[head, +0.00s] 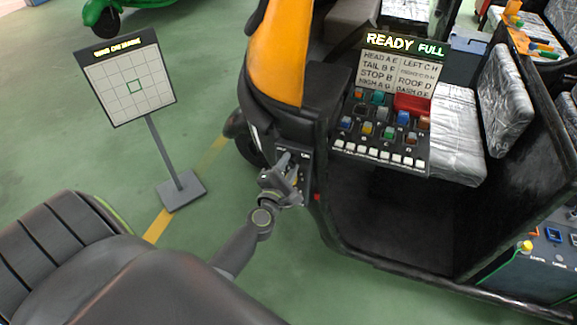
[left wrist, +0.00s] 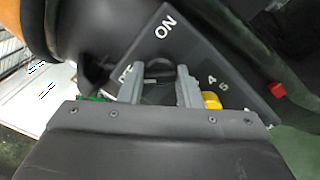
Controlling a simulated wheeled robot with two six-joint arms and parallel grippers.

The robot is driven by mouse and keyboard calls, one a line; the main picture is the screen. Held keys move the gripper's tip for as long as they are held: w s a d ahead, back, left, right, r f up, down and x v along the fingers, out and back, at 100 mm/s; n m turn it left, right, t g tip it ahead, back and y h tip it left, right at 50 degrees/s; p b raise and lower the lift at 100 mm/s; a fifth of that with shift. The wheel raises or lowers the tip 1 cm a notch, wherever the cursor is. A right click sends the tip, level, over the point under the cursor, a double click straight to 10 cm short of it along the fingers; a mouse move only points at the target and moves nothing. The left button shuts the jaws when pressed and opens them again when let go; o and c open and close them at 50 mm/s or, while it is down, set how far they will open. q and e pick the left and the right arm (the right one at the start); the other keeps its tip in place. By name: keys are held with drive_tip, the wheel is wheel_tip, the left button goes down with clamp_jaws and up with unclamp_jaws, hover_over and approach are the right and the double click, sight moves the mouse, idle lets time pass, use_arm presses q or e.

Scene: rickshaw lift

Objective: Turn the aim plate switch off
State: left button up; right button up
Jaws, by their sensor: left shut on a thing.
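The aim plate (head: 110,75) is a pale grid board with a green centre square and a lit yellow text strip on top, standing on a post at the left. The switch panel (head: 307,160) is a dark box on the rickshaw's near side. In the left wrist view, the panel (left wrist: 195,55) carries the labels ON and OFF, the latter partly covered. My left gripper (head: 286,172) is at this panel. Its fingers (left wrist: 160,88) are shut on a dark switch knob (left wrist: 158,70), mostly hidden between them. My right gripper is not in view.
A yellow knob (left wrist: 211,100) and a red button (left wrist: 277,90) sit near my left fingers. Green floor is clear between the plate's base (head: 181,191) and the rickshaw.

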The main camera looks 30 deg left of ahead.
use_arm(q)
drive_tip(key=shift+f, duration=0.1)
drive_tip(key=o, duration=1)
drive_tip(key=shift+c, duration=0.2)
drive_tip(key=shift+s, duration=0.15)
drive_tip(key=b+v, duration=0.5)
drive_tip(key=v, duration=1.2)
drive_tip(key=shift+d, duration=0.1)
